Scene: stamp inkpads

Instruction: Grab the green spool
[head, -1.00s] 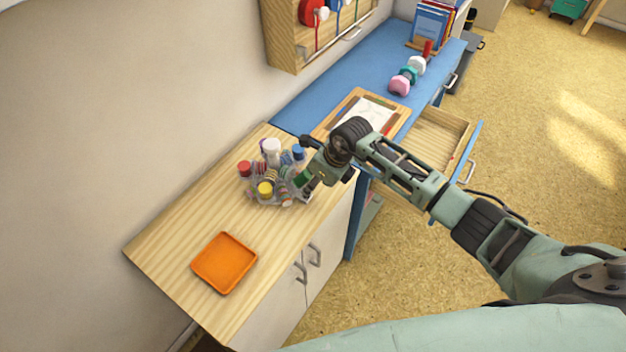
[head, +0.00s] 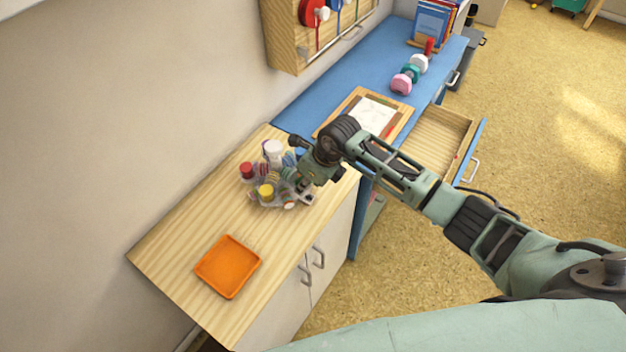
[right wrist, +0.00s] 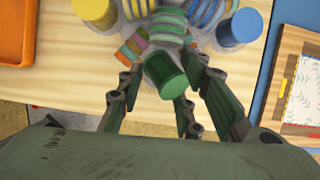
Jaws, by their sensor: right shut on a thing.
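The green spool (right wrist: 165,75) shows in the right wrist view as a short green cylinder at the near edge of a grey holder. My right gripper (right wrist: 162,90) is shut on it, with fingers on both sides. In the head view my right gripper (head: 303,183) is at the right side of the holder (head: 262,203) on the wooden counter, and the green spool is hidden behind it. My left gripper is not in view.
The holder carries red (head: 246,169), white (head: 273,148), yellow (head: 266,191) and blue (right wrist: 240,27) capped items and striped rolls, close to the gripper. An orange tray (head: 228,292) lies on the counter (head: 180,245). A drawer (head: 435,140) stands open at right.

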